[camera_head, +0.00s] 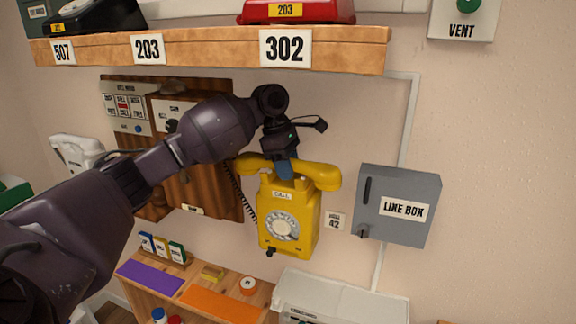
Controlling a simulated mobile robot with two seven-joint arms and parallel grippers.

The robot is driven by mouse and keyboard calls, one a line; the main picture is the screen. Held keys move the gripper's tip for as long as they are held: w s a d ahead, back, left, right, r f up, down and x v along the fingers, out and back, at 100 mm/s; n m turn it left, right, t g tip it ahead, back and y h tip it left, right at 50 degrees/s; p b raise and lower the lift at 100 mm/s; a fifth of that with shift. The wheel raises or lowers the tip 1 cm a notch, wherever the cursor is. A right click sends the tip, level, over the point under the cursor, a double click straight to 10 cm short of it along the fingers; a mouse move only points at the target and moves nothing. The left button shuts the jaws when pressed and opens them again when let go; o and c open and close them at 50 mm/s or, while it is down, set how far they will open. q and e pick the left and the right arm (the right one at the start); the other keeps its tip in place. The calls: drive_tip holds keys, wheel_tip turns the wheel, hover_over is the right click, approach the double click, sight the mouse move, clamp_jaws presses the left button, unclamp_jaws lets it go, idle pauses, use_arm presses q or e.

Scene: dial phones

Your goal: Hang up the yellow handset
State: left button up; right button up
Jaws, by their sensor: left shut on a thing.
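The yellow phone (288,229) with a rotary dial and a CALL label hangs on the wall in the middle of the head view. The yellow handset (322,175) lies across the top of it, roughly level. I cannot tell whether it rests in the cradle or is slightly above or in front of it. My left gripper (285,168) reaches down from above and is shut on the middle of the handset, hiding part of it. A dark coiled cord (240,195) hangs at the phone's left. My right gripper is not in view.
A wooden shelf (220,50) with number plates and phones, one red (297,11), runs above my arm. A grey line box (397,205) is on the wall at the right. A wooden wall phone (205,170) is behind my arm. A low bench (195,283) stands below.

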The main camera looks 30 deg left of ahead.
use_arm(q)
drive_tip(key=shift+f, duration=0.8)
drive_tip(key=o, duration=1.1)
drive_tip(key=shift+o, duration=0.2)
drive_tip(key=b+v, duration=0.1)
drive_tip(key=v, duration=1)
drive_tip(key=shift+d, duration=0.1)
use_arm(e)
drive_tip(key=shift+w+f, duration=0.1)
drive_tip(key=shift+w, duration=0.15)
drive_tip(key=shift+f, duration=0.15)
